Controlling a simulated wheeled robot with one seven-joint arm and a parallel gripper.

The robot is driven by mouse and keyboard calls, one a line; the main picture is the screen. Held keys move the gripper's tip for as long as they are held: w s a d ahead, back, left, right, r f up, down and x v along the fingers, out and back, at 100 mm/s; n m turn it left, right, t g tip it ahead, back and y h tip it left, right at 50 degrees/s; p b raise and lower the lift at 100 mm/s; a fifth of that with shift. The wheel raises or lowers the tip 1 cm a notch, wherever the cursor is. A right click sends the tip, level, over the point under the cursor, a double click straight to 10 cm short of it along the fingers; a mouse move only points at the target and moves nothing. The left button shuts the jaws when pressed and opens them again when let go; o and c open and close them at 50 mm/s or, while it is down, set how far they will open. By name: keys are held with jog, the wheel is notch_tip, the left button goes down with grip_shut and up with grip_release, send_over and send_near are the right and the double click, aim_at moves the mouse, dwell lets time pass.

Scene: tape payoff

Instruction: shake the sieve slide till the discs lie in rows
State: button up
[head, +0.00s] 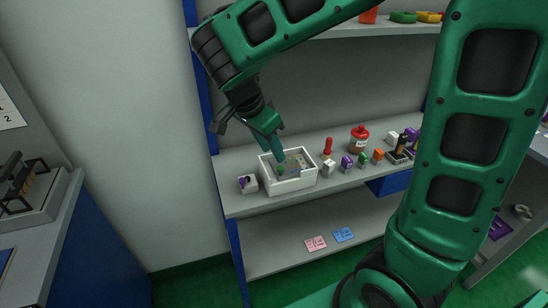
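A white open box (289,184) stands on the middle shelf, with small coloured bits and a greenish piece inside. The bits are too small to tell whether they are discs or lie in rows. I cannot make out a sieve slide for certain. My gripper (277,156) points down at the back left of the box, its tip at or just above the box's inside. Whether its fingers are open or shut, or hold or touch anything, I cannot tell.
The shelf (236,205) also bears a small white and purple item (248,183) left of the box. To the right stand a red-lidded jar (359,139), a red-handled tool (327,147) and several small blocks. Pink (315,243) and blue (343,235) cards lie on the lower shelf.

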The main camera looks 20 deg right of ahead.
jog(key=v, duration=0.3)
jog(key=shift+a+r, duration=0.15)
jog(key=shift+r, duration=0.1)
